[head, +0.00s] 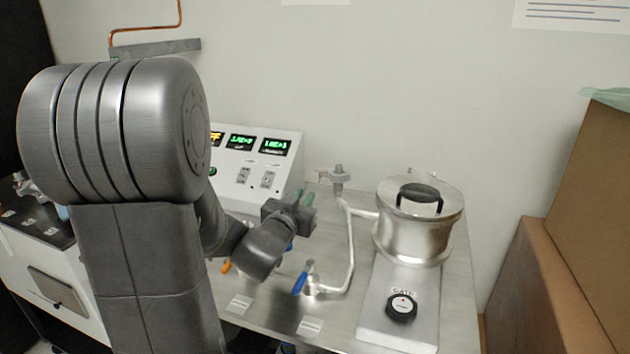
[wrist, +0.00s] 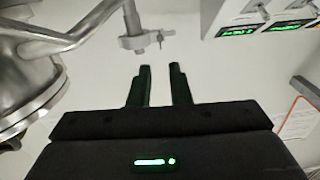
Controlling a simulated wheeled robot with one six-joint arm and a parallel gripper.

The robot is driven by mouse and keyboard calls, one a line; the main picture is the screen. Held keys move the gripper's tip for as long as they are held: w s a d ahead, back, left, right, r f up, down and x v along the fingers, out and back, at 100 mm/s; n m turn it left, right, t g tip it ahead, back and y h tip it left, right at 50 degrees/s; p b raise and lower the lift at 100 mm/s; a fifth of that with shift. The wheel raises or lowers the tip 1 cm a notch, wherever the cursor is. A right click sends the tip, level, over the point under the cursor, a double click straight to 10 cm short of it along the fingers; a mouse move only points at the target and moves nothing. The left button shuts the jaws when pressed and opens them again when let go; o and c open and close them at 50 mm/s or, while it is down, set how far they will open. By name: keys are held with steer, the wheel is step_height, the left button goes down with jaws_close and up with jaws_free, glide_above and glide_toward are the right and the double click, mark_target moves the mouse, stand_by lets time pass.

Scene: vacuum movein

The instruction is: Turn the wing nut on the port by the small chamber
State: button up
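The small chamber (head: 417,225) is a shiny metal cylinder with a black-handled lid, at the right in the head view. Its side also shows at the left edge of the wrist view (wrist: 25,75). A metal clamp port with a wing nut (head: 338,178) sits on the pipework left of the chamber. The clamp also shows in the wrist view (wrist: 143,41), just beyond my fingertips, with a small stem at its right. My gripper (head: 304,197) is left of the clamp and apart from it. In the wrist view my gripper (wrist: 161,68) has two separated fingers with nothing between them.
A bent metal pipe (head: 350,245) runs between the clamp and a blue-handled valve (head: 300,284). A control panel with green displays (head: 255,165) stands behind my gripper. A black knob (head: 401,307) is in front of the chamber. Cardboard boxes (head: 560,260) stand at the right.

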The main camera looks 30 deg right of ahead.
mark_target(320, 177)
steer(key=x, duration=1)
steer(key=shift+p, duration=0.45)
jaws_close()
